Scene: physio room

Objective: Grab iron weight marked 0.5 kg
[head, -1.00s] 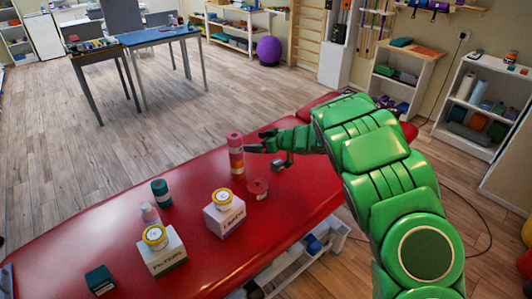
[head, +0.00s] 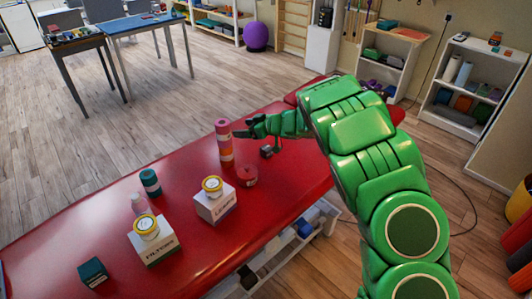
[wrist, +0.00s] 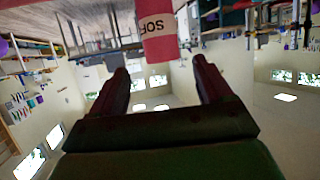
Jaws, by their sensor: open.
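In the wrist view a pink roll with the letters "SOF" (wrist: 158,35) shows upside down, between and beyond my two fingers (wrist: 160,78). I cannot make out an iron weight marked 0.5 kg in either view. A small grey block (head: 266,151) below my gripper may be part of my wrist; I cannot tell.
A red round tub (head: 247,176) stands right of the stack. Yellow-rimmed tubs (head: 212,186) (head: 146,226) sit on white boxes (head: 217,209) (head: 156,247). A teal roll (head: 150,183), pink bottle (head: 139,206) and dark green box (head: 92,273) stand left. The couch's far left is mostly clear.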

